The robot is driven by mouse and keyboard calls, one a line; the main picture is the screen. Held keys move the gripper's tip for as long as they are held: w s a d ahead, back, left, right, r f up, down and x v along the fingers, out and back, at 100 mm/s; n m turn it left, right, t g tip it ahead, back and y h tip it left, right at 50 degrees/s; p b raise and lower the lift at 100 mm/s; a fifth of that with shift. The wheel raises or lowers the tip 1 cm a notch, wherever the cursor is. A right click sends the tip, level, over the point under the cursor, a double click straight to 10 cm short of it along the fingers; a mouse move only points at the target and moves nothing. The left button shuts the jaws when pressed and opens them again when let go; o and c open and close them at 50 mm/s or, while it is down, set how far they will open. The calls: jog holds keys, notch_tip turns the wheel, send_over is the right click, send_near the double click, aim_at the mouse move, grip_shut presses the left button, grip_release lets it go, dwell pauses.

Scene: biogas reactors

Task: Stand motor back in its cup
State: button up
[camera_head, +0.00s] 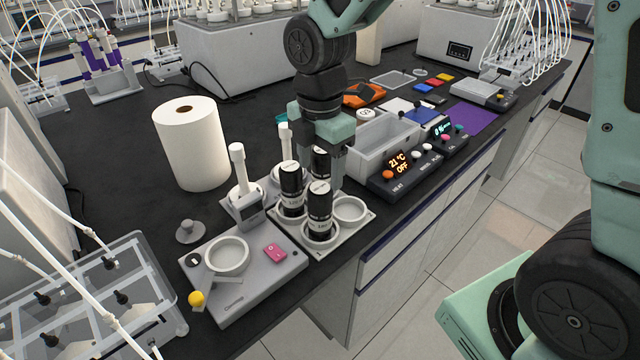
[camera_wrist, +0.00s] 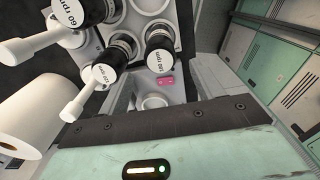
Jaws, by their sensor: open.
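Three black cylindrical motors with white caps show in the head view: one at the left (camera_head: 291,190), one in front (camera_head: 320,212) and one behind (camera_head: 321,162). The left and front ones stand upright in a light grey holder (camera_head: 318,252); the base of the rear one is hidden. The holder's right cup (camera_head: 350,210) is empty. My gripper (camera_head: 325,160) is open, pointing down at the rear motor, one finger just right of it; I cannot tell if they touch. The wrist view shows motor caps marked 60 rpm (camera_wrist: 72,10), 120 rpm (camera_wrist: 105,75) and 180 rpm (camera_wrist: 160,60).
A grey device (camera_head: 245,280) with a ring and pink switch (camera_head: 275,251) stands in front. White-handled pieces (camera_head: 238,165) and a paper roll (camera_head: 190,145) are left. A grey bin (camera_head: 370,145) and control box (camera_head: 400,180) are close on the right.

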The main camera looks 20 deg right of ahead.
jog(key=shift+r, duration=0.8)
jog(key=s+a+m, duration=0.3)
jog(key=s+m, duration=0.4)
jog(key=s, duration=0.3)
jog(key=s+a+m, duration=0.3)
jog(key=s+m, duration=0.4)
jog(key=s, duration=0.3)
jog(key=shift+a+r+y, duration=0.15)
jog(key=shift+r+y, duration=0.1)
jog(key=shift+y, duration=0.05)
